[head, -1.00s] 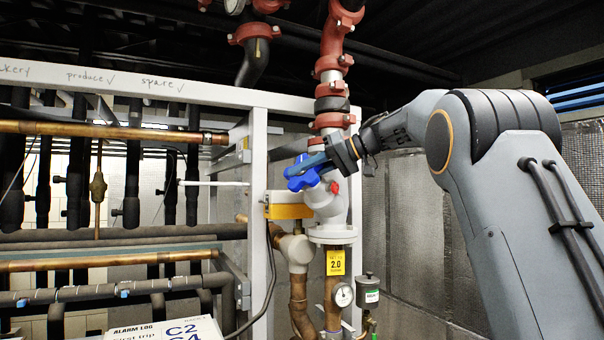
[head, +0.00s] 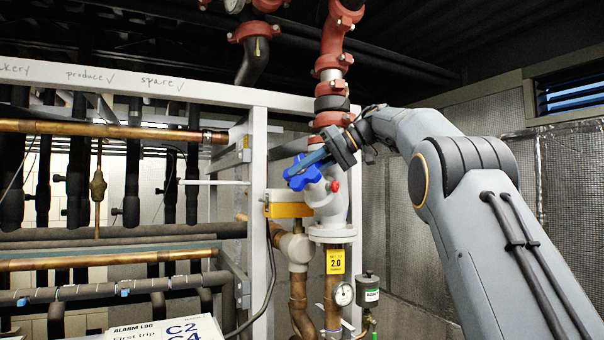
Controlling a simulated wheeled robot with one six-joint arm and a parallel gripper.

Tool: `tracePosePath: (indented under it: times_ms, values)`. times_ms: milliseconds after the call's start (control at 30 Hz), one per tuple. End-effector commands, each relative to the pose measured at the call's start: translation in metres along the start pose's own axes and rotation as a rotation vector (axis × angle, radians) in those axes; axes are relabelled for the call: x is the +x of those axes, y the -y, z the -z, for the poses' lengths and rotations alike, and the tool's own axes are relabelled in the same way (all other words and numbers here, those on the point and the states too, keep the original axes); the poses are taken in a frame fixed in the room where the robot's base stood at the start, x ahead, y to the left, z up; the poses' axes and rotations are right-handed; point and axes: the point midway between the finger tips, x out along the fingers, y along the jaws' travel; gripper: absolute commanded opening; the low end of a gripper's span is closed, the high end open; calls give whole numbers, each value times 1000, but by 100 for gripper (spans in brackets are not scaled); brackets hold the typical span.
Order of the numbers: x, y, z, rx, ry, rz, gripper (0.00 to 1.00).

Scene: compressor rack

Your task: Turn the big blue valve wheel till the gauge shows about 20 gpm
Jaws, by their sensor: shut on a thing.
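The blue valve wheel (head: 301,181) is on the grey valve body in the middle of the head view. My gripper (head: 314,160) reaches it from the upper right and is shut on the wheel's upper right part, hiding some of it. A small round dial gauge (head: 343,294) is below the valve, too small to read. A yellow tag (head: 335,262) on the pipe under the flange shows 2.0.
A red knob (head: 335,186) is just right of the wheel. A yellow box (head: 288,210) is below it. A white frame post (head: 259,225) stands close on the left. A grey-green canister (head: 368,290) is beside the gauge. Red-coupled pipe rises above.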

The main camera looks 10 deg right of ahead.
Motion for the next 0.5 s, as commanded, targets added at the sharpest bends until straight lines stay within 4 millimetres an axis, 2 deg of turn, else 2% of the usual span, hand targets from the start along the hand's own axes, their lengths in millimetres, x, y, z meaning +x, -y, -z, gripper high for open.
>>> tracePosePath:
  times_ms: [133, 167, 200, 500]
  values:
    - [0, -1, 0, 0, -1, -2, 0]
    - [0, -1, 0, 0, -1, -2, 22]
    - [0, -1, 0, 0, -1, -2, 25]
    - [-2, 0, 0, 0, -1, -1, 25]
